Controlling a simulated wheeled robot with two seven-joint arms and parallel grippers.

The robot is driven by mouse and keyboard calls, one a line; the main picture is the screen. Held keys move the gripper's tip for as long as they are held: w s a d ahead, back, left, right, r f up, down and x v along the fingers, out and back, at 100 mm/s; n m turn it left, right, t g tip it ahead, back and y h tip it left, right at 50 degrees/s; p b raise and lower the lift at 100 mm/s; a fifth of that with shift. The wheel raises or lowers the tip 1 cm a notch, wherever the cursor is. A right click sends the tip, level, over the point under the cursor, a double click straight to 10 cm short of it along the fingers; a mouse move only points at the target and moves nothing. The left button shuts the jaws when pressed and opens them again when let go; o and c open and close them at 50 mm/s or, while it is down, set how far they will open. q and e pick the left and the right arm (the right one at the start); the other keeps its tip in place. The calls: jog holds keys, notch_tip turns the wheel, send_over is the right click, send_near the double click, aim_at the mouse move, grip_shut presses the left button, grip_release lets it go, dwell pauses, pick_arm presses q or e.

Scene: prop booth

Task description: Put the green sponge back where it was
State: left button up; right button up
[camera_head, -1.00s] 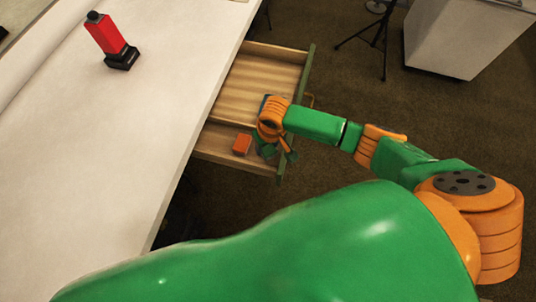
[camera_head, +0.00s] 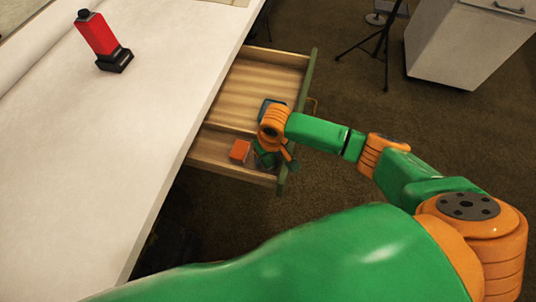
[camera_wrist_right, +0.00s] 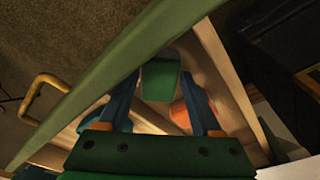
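The green sponge (camera_wrist_right: 160,82) shows in the right wrist view as a green block between my right gripper's two dark blue fingers. Gaps show on both sides of it, so the fingers stand apart and do not grip it. In the head view my right gripper (camera_head: 276,162) is low over the near part of the open drawer (camera_head: 252,78). I cannot clearly make out the sponge there, behind the hand. How far the fingertips are above or around the sponge cannot be told. My left gripper is out of view.
An orange block (camera_head: 240,150) lies in the drawer's near compartment, left of the gripper. A blue item (camera_head: 270,106) lies beyond the divider, partly behind the wrist. A red and black device (camera_head: 103,40) stands on the white table (camera_head: 90,150). The drawer's far compartment is mostly bare.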

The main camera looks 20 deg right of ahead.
aim_at(271, 162)
notch_tip(271, 162, up, 12)
jog(key=s+p, duration=0.1)
jog(key=p, duration=0.2)
jog(key=shift+s+d, duration=0.15)
jog(key=shift+s, duration=0.25)
